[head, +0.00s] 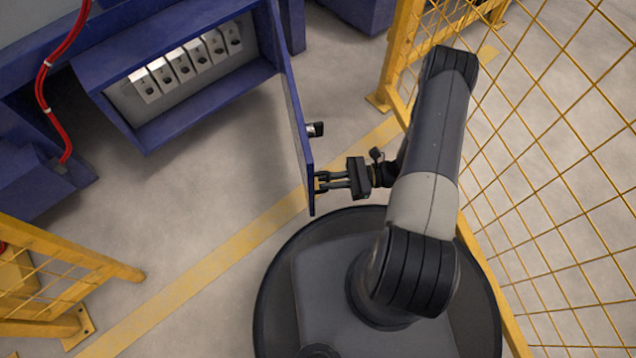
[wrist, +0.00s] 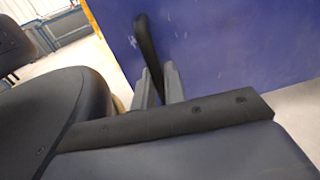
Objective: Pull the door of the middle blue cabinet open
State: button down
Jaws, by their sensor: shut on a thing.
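The blue cabinet (head: 115,108) stands at the upper left in the head view, with a row of several numbered grey blocks inside. Its blue door (head: 297,125) stands swung wide open, seen nearly edge-on. The door's face fills much of the wrist view (wrist: 235,45). My gripper (head: 325,182) is at the near end of the door, on its right side. In the wrist view its fingers (wrist: 158,84) are shut on the dark door handle (wrist: 147,42).
A yellow mesh fence (head: 545,150) runs along the right, close to my arm. Another yellow fence (head: 60,270) is at the lower left. A red cable (head: 45,85) hangs at the upper left. Bare floor (head: 215,165) lies in front of the cabinet.

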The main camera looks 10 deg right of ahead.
jog(key=shift+w+d, duration=0.3)
jog(key=shift+d, duration=0.1)
jog(key=c, duration=1.6)
grip_release()
jog(key=shift+s+a, duration=0.1)
jog(key=shift+s, duration=0.05)
jog(key=shift+o, duration=0.2)
notch_tip(320, 180, up, 10)
jog(key=p, duration=0.5)
jog(key=shift+c, duration=0.3)
